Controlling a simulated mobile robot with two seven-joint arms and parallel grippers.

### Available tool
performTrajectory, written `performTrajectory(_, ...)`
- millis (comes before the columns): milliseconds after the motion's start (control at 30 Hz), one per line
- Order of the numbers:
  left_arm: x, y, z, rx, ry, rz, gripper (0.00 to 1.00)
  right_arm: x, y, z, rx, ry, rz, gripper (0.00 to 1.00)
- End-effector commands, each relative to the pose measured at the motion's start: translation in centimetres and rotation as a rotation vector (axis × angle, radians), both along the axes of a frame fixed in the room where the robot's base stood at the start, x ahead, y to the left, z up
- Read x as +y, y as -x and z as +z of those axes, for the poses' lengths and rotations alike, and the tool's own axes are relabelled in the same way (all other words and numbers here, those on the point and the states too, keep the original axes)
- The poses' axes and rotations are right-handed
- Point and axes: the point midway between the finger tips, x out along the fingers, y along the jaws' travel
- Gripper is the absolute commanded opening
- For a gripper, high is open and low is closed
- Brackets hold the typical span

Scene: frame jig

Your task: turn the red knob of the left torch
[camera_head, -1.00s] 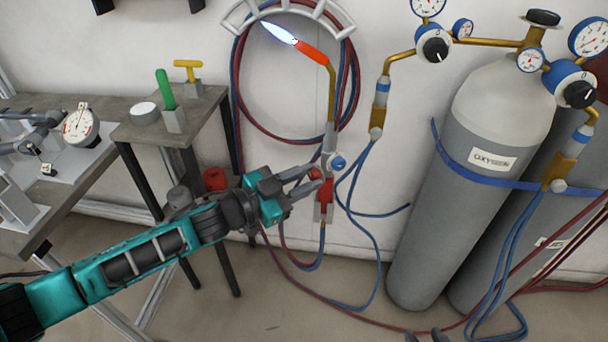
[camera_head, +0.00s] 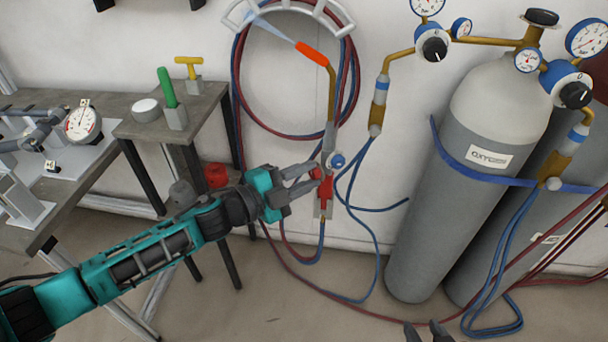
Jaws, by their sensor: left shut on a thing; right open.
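The left torch hangs upright on the wall, with a brass neck (camera_head: 332,95) and an orange-red tip (camera_head: 312,53). A faint, pale bluish jet comes from the tip. The red knob (camera_head: 317,173) is at the left of the torch's lower body, partly hidden by my fingers. A blue knob (camera_head: 338,160) is just above and to the right of it. My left gripper (camera_head: 314,175) comes in from the left and is shut on the red knob. My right gripper (camera_head: 427,332) shows only its open fingertips at the bottom edge.
Red and blue hoses hang coiled on a white wall rack (camera_head: 290,12). A grey oxygen cylinder (camera_head: 430,200) with gauges stands to the right. A small table (camera_head: 205,105) with green and yellow tools is at left. Loose hoses cross the floor.

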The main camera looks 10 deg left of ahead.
Motion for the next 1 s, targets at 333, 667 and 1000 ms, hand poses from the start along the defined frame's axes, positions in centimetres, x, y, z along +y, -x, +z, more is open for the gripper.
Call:
performTrajectory(333, -0.02, 0.02, 0.0, -0.022, -0.022, 0.0, 0.0, 0.04, 0.02, 0.04, 0.0, -0.001, 0.001, 0.43)
performTrajectory(667, 0.0, 0.0, -0.01, -0.021, -0.022, 0.0, 0.37, 0.04, 0.02, 0.04, 0.0, -0.001, 0.001, 0.43)
performTrajectory(1000, 0.0, 0.0, -0.01, -0.02, -0.021, 0.0, 0.53, 0.01, 0.0, 0.04, 0.0, 0.0, 0.0, 0.43)
